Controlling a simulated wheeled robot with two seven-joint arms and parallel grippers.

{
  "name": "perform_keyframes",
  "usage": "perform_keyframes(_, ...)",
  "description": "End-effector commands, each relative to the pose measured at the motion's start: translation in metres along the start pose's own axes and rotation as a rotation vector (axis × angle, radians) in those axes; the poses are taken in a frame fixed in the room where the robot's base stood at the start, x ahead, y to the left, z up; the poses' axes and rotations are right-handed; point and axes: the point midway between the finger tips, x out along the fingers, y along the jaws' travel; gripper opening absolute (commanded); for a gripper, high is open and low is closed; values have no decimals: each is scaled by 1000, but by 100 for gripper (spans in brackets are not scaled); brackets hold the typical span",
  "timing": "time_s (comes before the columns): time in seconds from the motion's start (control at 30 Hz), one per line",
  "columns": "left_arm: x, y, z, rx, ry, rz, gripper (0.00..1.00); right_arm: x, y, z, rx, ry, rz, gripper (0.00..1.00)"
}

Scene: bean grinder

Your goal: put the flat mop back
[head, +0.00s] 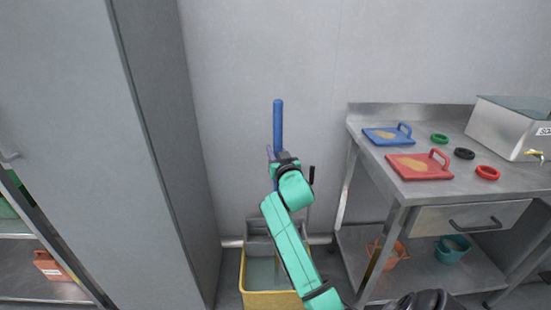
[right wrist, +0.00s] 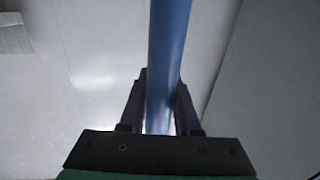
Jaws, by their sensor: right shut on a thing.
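The flat mop shows as an upright blue handle (head: 278,125) in the head view, against the back wall. My right gripper (head: 271,153) is shut on this handle below its top end. In the right wrist view the blue handle (right wrist: 168,60) runs up between the two dark fingers (right wrist: 160,110), slightly tilted. The mop's lower part and head are hidden behind my right arm. A yellow bucket (head: 258,301) with a grey upper part stands on the floor below the gripper. I cannot tell whether the mop is in it. My left gripper is not in view.
A tall grey cabinet (head: 160,130) stands close on the left. On the right a steel table (head: 380,195) holds a blue board (head: 385,137), a red board (head: 415,170), several rings and a metal box (head: 505,125). An orange bucket (head: 397,254) and a teal bucket (head: 452,252) stand on its lower shelf.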

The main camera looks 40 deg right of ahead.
Motion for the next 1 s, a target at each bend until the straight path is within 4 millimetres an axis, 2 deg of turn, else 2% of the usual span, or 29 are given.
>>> perform_keyframes(0.03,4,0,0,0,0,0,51,0,0,10,1,1,0,0)
perform_keyframes(0.1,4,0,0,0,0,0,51,0,0,14,0,4,0,0)
perform_keyframes(0.4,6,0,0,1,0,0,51,0,0,17,0,5,0,0)
perform_keyframes(0.43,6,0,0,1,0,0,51,0,0,19,0,1,0,34)
perform_keyframes(0.5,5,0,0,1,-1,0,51,0,0,18,0,1,0,61)
perform_keyframes(0.87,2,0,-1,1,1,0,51,0,0,13,-1,2,0,61)
perform_keyframes(1.0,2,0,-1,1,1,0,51,-18,-1,16,0,0,-2,61)
